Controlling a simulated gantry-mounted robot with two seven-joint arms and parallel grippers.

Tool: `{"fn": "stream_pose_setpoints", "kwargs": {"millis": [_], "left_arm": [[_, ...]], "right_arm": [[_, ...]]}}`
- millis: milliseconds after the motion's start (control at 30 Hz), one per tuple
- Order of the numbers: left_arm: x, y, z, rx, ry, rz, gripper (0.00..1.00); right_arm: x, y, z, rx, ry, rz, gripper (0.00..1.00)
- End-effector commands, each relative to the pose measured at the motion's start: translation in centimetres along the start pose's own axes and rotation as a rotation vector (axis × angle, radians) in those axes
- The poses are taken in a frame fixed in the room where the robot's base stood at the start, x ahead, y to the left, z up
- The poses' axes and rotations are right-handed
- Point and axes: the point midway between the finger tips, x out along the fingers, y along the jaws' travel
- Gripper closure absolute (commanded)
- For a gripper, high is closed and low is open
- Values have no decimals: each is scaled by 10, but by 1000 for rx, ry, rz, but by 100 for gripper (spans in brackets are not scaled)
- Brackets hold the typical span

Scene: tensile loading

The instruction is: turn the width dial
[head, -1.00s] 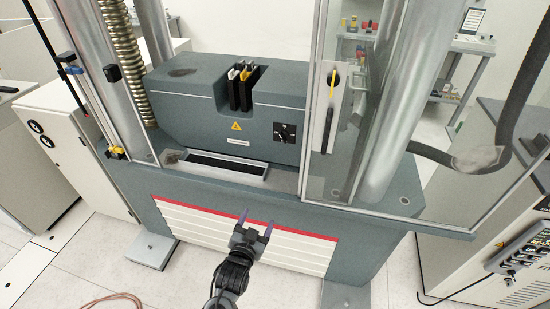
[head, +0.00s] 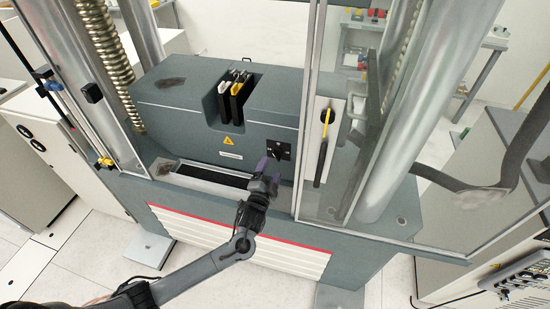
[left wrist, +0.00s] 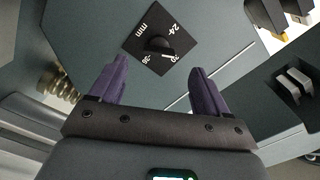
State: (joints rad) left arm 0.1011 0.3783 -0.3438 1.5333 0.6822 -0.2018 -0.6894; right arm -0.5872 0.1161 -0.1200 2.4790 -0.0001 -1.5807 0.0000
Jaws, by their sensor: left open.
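The width dial is a black knob (left wrist: 159,45) on a black square plate (left wrist: 162,36) with white marks reading "mm", "24-", "30" and "-36". In the head view the plate (head: 279,149) sits on the front of the grey crosshead block, to the right of the yellow warning triangle. My left gripper (head: 268,167) is just in front of and below the dial, open, with its purple fingers pointing at it. In the left wrist view the two fingers (left wrist: 158,82) are spread apart, with the knob ahead between their tips and not touched. My right gripper is not in view.
A clear guard door with a black and yellow handle (head: 324,148) stands right of the dial. Black clamps (head: 236,95) sit in the block's slot. A recessed tray (head: 213,179) lies below the block. Steel columns (head: 397,110) rise at the sides.

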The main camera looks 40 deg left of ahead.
Motion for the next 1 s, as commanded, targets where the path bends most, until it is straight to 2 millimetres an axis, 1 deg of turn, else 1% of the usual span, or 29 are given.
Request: {"fn": "stream_pose_setpoints", "kwargs": {"millis": [33,200,400,600,833,867,1000], "left_arm": [[9,0,0,0,-1,-2,23],[35,0,0,-1,-1,-1,23],[56,1,0,-1,-1,1,23],[63,1,0,-2,0,2,23],[63,0,0,-2,0,2,23],[63,0,0,-2,0,2,25],[63,0,0,-2,-1,2,46]], "right_arm": [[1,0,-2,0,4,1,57],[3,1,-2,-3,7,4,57],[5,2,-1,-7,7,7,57],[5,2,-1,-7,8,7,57],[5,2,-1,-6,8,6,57],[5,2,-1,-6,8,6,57],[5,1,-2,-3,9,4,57]]}}
